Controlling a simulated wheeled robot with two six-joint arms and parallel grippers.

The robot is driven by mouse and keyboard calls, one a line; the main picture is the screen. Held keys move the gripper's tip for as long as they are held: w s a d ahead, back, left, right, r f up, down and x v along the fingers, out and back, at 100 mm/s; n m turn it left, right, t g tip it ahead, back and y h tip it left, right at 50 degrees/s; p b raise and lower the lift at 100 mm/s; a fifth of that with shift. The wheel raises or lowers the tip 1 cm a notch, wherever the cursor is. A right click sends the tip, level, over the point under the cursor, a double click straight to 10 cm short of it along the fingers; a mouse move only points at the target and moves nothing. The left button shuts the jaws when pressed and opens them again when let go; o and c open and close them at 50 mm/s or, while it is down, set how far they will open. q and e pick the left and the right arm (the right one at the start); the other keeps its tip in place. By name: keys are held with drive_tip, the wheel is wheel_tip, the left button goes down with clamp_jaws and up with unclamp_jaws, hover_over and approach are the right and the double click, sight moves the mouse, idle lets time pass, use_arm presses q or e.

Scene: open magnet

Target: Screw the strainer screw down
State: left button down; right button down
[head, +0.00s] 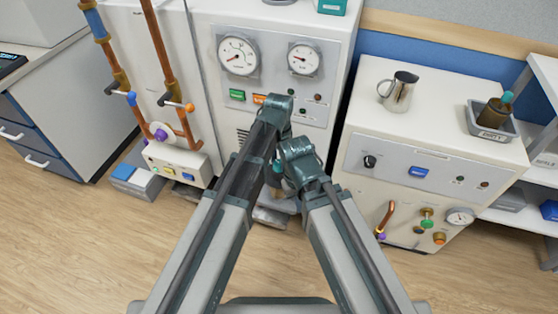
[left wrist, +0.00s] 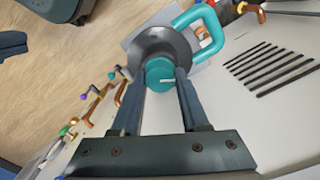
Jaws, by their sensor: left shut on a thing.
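The strainer screw (left wrist: 159,73) shows in the left wrist view as a round teal knob with a white mark, in front of a grey disc (left wrist: 160,46). A teal curved handle or yoke (left wrist: 211,28) stands beside the disc. My left gripper (left wrist: 163,78) is shut on the knob, one finger on each side. In the head view my left gripper (head: 275,178) is low in front of the white cabinet, mostly hidden by my arms. The fingers of my right gripper do not show. The screw's thread is hidden.
The white cabinet carries two gauges (head: 238,54) and a green button (head: 237,95). Copper pipes (head: 168,60) stand at the left. A bench (head: 450,115) at the right holds a metal jug (head: 399,92) and a grey tray (head: 494,132). The wooden floor (head: 70,240) is clear in front.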

sight(279, 163)
use_arm(q)
drive_tip(key=m, duration=0.6)
drive_tip(key=shift+m, duration=0.3)
drive_tip(key=m, duration=0.5)
drive_tip(key=shift+m, duration=0.4)
drive_tip(key=shift+c, duration=2)
unclamp_jaws()
drive_tip(key=shift+r, duration=0.1)
wheel_tip(279, 163, up, 14)
drive_tip(key=p, duration=1.3)
drive_tip(key=shift+f+p, duration=0.2)
drive_tip(key=shift+p, duration=0.2)
